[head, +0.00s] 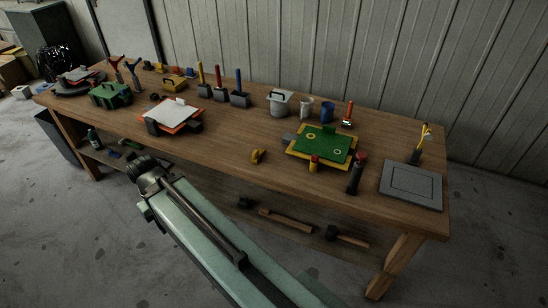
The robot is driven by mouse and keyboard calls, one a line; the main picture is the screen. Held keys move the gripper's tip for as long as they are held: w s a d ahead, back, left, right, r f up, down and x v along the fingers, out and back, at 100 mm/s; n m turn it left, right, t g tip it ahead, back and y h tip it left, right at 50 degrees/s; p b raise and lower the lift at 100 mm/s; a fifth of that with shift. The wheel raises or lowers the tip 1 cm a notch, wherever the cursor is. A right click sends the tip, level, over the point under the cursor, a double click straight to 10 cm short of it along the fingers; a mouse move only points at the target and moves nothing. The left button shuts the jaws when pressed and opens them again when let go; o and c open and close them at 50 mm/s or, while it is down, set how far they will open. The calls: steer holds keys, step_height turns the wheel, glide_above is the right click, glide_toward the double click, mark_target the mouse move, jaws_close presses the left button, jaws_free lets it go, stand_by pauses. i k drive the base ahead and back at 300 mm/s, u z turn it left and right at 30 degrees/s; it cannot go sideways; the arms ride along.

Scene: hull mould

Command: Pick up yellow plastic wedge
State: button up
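A small yellow piece (257,156), probably the yellow plastic wedge, lies on the wooden workbench (225,133) near its front edge, left of a green board. It is too small for its exact shape to be clear. My pale green arm reaches up from the bottom of the head view and ends in a dark joint in front of the bench, left of and lower in the picture than the yellow piece. No gripper fingers show. Nothing covers the yellow piece.
A green board with yellow edges (322,142), a dark red-topped bottle (356,174) and a grey square plate (411,185) lie to the right. An orange-edged clipboard (174,115) lies left. Cups and upright tools line the back. The bench around the yellow piece is mostly clear.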

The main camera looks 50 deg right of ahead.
mark_target(257, 154)
steer(key=u, duration=0.15)
steer(key=i, duration=0.95)
steer(key=z, duration=0.1)
